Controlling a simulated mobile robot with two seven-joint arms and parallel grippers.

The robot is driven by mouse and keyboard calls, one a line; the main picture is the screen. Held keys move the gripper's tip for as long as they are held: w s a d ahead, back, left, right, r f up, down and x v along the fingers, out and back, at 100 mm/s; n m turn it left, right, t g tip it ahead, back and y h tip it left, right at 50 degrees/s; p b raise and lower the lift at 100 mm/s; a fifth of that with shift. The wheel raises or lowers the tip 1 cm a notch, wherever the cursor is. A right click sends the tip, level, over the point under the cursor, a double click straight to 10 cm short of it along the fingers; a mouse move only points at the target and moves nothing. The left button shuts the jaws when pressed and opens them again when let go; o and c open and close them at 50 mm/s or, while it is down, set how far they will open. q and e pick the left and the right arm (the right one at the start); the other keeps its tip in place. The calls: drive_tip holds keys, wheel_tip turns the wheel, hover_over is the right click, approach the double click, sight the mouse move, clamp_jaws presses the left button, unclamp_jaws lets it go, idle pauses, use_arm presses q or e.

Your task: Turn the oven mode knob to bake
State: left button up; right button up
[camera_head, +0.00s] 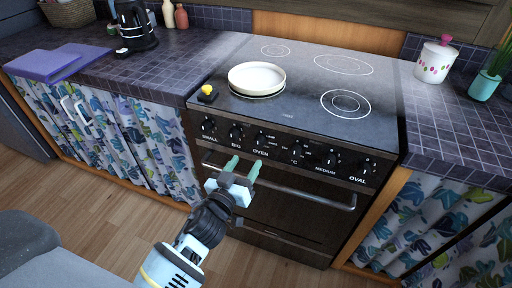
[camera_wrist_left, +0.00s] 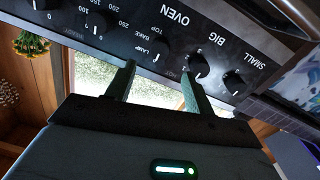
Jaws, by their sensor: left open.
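The oven's black control panel (camera_head: 280,148) has a row of knobs with white labels. The oven mode knob (camera_head: 259,139) is beside the word OVEN. In the left wrist view, where the panel is upside down, this dark knob (camera_wrist_left: 158,45) has the labels TOP, BAKE and LAMP around it. My right gripper is not in view.
The BIG knob (camera_wrist_left: 198,65) and a temperature knob (camera_wrist_left: 96,22) are close on either side. The oven door handle (camera_head: 310,192) runs below the panel. A white pan (camera_head: 257,76) and a black block with a yellow top (camera_head: 207,93) are on the stove.

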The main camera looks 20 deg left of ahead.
sight(257, 145)
use_arm(q)
drive_tip(key=w, duration=0.7)
drive_tip(key=shift+w+d, duration=0.35)
drive_tip(key=shift+c, duration=0.4)
drive_tip(key=c, duration=0.9)
